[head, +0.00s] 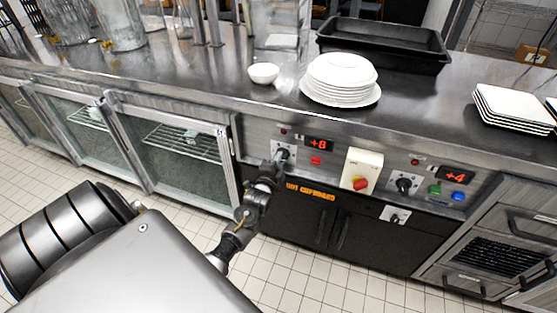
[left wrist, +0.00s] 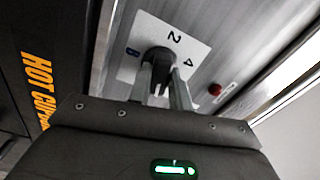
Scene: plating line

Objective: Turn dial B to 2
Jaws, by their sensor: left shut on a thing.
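A black dial knob (left wrist: 158,60) sits on a white plate (left wrist: 190,48) marked 2 and 4, with a blue mark that looks like a B, in the left wrist view. My left gripper (left wrist: 163,88) is shut on this knob, one finger on each side. In the head view the gripper (head: 277,165) reaches the same dial's plate (head: 287,148), left of the +8 display (head: 318,144), and hides much of it. I cannot tell which number the knob points to. My right gripper is not in view.
A second dial (head: 404,184) by a +4 display (head: 453,175), a lower dial (head: 395,216) and a red switch on a cream box (head: 362,168) are further right. Above, the counter holds stacked round plates (head: 340,80), a bowl (head: 263,73) and a black tray (head: 385,45).

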